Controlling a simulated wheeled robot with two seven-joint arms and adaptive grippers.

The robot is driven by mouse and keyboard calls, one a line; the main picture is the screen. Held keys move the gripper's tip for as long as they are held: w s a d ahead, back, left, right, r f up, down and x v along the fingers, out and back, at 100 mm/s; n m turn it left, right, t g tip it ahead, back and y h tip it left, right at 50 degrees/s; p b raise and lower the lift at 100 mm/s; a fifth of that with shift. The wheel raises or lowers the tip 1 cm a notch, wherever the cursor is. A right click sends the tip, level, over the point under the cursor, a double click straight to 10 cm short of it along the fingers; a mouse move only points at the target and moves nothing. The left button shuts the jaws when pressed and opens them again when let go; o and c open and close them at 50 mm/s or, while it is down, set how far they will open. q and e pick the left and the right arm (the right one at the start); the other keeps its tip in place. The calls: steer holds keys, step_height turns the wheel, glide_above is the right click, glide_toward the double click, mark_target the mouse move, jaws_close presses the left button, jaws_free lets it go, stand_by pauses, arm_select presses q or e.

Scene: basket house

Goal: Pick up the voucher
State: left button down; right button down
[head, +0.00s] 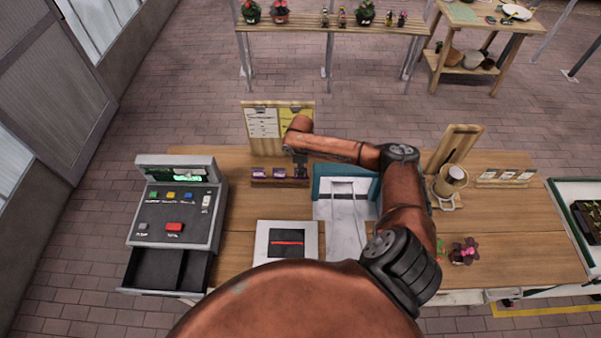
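A low wooden rack (267,183) near the back of the counter holds small purple-and-white cards (259,172). A second wooden rack (488,184) at the right holds small white cards (510,174). No label can be read, so I cannot tell which of these is the voucher. My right gripper (301,169) points down at the right end of the purple-card rack and partly covers it. It is small and dark, and I cannot tell whether it touches or grips a card. My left gripper is out of view.
A cash register (175,213) with an open drawer (165,271) stands at the left. A clipboard stand (262,122) is behind the purple-card rack. A teal-backed tray (328,205), a black-and-white scanner pad (287,226) and a flower (464,250) occupy the wooden counter (530,240).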

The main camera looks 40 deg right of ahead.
steer(key=shift+r, duration=0.35)
step_height(320, 180, up, 2)
steer(key=shift+r+b, duration=0.1)
steer(key=shift+b, duration=0.55)
steer(key=s+a+r+b, duration=0.2)
steer(key=s+a+r, duration=0.6)
steer(key=s+r, duration=0.2)
steer(key=shift+s, duration=0.75)
steer(key=shift+s+a+f, duration=0.1)
steer(key=shift+f, duration=0.05)
